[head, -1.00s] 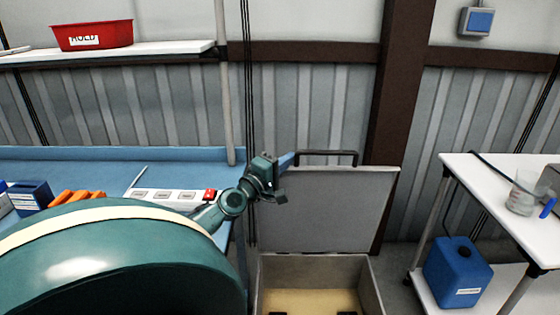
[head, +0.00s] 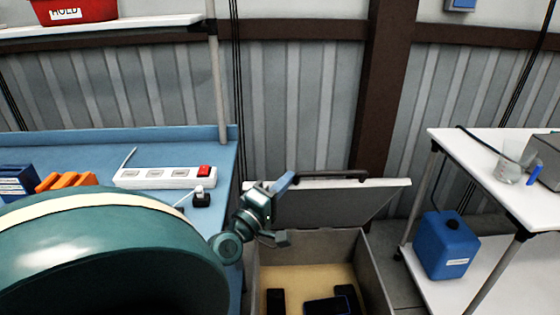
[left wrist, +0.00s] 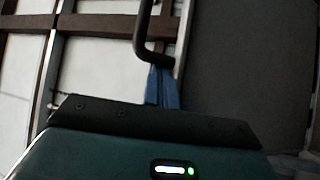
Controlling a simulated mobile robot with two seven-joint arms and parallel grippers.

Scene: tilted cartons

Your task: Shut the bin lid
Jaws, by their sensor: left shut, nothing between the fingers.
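The bin (head: 378,281) stands open on the floor in the lower middle of the head view. Its grey lid (head: 335,203) is hinged at the back and tilts forward, partly lowered, with a dark bar handle (head: 332,176) on its far edge. My left gripper (head: 287,180) is at the left end of the handle, its blue fingers shut with nothing between them. In the left wrist view the blue fingers (left wrist: 162,88) meet the bent end of the handle (left wrist: 150,45). They appear to touch it, not grip it. My right gripper is not in view.
Dark items (head: 326,305) lie on the bin's tan floor. A blue workbench (head: 150,148) with a power strip (head: 165,178) is on the left. A white cart (head: 480,165) with a blue canister (head: 446,246) stands right of the bin. A ribbed wall is behind.

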